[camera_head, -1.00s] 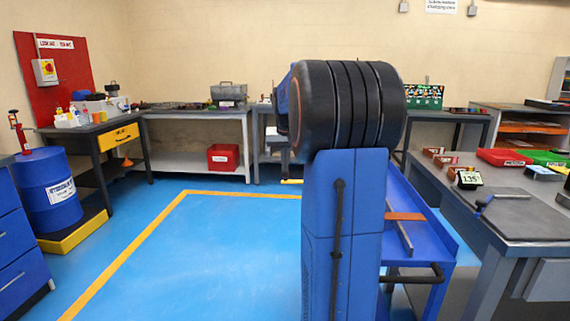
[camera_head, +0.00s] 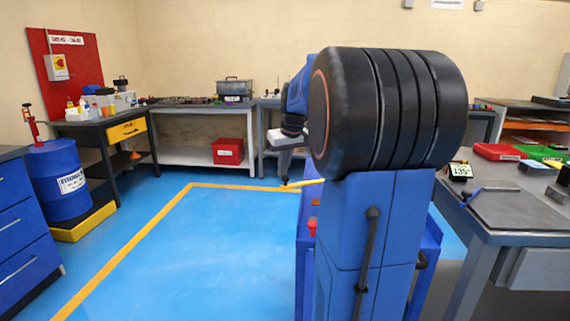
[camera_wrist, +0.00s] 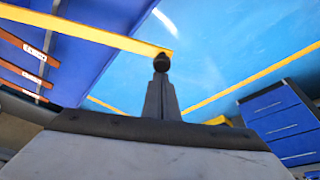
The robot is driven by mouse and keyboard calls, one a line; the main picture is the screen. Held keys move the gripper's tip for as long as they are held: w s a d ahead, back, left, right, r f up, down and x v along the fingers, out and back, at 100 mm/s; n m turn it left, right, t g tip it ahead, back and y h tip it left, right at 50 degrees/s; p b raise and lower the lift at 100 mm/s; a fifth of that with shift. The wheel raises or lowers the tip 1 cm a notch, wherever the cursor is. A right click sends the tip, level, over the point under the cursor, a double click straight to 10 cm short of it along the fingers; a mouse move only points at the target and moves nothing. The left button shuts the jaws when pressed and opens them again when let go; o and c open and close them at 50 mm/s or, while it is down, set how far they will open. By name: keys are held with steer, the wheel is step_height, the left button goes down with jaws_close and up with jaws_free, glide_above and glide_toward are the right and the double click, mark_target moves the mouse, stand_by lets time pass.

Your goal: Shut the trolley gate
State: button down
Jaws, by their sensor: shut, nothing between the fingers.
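The blue trolley (camera_head: 433,243) stands mostly hidden behind my arm in the head view; its blue bed (camera_wrist: 75,60) fills the upper left of the wrist view. A yellow bar, which looks like the trolley gate (camera_wrist: 90,32), runs from the upper left of the wrist view and ends beside my fingertips. In the head view the gate (camera_head: 306,183) sticks out left of my arm, over the floor. My gripper (camera_wrist: 162,64) is shut and empty, its tips close to the bar's free end; I cannot tell if they touch. It points down in the head view (camera_head: 285,181).
Orange-brown bars (camera_wrist: 22,44) with white labels lie on the trolley. A grey workbench (camera_head: 505,215) stands close on the right. A blue drawer cabinet (camera_head: 25,225) and a blue drum (camera_head: 58,182) stand at the left. The blue floor (camera_head: 180,260) between is clear.

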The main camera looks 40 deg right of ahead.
steer(key=s+a+n+y, duration=0.25)
steer(key=s+n, duration=0.35)
steer(key=s, duration=0.9)
steer(key=s+d+n, duration=0.2)
steer(key=s+n, duration=0.1)
steer(key=s, duration=0.4)
steer(key=s+d+n+g+y, duration=0.1)
steer(key=s+d+n, duration=0.1)
steer(key=s, duration=0.6)
steer(key=shift+d+n, duration=0.4)
steer(key=shift+d, duration=0.3)
steer(key=shift+d, duration=0.1)
